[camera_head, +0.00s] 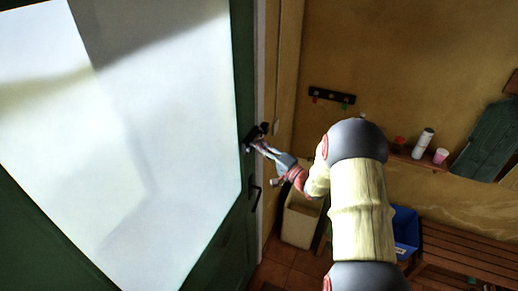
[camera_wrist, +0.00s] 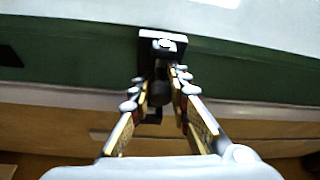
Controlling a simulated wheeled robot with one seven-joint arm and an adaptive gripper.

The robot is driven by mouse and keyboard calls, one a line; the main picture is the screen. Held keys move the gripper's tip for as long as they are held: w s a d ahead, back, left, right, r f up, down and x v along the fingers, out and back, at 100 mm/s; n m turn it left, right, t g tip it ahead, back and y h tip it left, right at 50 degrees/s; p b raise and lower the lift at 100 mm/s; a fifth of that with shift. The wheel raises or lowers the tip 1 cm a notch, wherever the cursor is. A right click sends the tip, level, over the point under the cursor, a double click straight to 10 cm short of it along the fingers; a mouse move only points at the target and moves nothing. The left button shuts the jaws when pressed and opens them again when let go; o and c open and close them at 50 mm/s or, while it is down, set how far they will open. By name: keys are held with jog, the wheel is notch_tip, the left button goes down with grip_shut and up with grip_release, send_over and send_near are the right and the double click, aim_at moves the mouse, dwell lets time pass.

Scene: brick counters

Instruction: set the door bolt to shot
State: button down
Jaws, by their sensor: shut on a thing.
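The door bolt (camera_head: 249,139) is a small black fitting on the edge of the green door (camera_head: 243,60), above the door handle. In the wrist view its black plate (camera_wrist: 150,45) with a pale spot lies just beyond my fingertips. My gripper (camera_head: 260,144) reaches it from the right. In the wrist view my gripper (camera_wrist: 160,75) is shut on the dark bolt knob (camera_wrist: 158,93) between its two fingers. The fingers partly hide the bolt, and I cannot tell how far its bar reaches toward the frame.
A black door handle (camera_head: 255,196) sits below the bolt. A pale bin (camera_head: 299,222) stands beside the door frame. A blue box (camera_head: 405,226), a wooden bench (camera_head: 462,248), a small shelf (camera_head: 418,160) and a hook rail (camera_head: 332,96) are to the right.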

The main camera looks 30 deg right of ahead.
jog(key=w+d+b, duration=0.2)
jog(key=shift+d+b, duration=0.35)
jog(key=shift+b, duration=0.05)
jog(key=c, duration=1.7)
grip_release()
jog(key=shift+w+d, duration=0.1)
send_near(258, 138)
jog(key=v, duration=0.4)
jog(key=shift+s+d+f, duration=0.2)
jog(key=shift+s+f, duration=0.05)
jog(key=shift+s, duration=0.05)
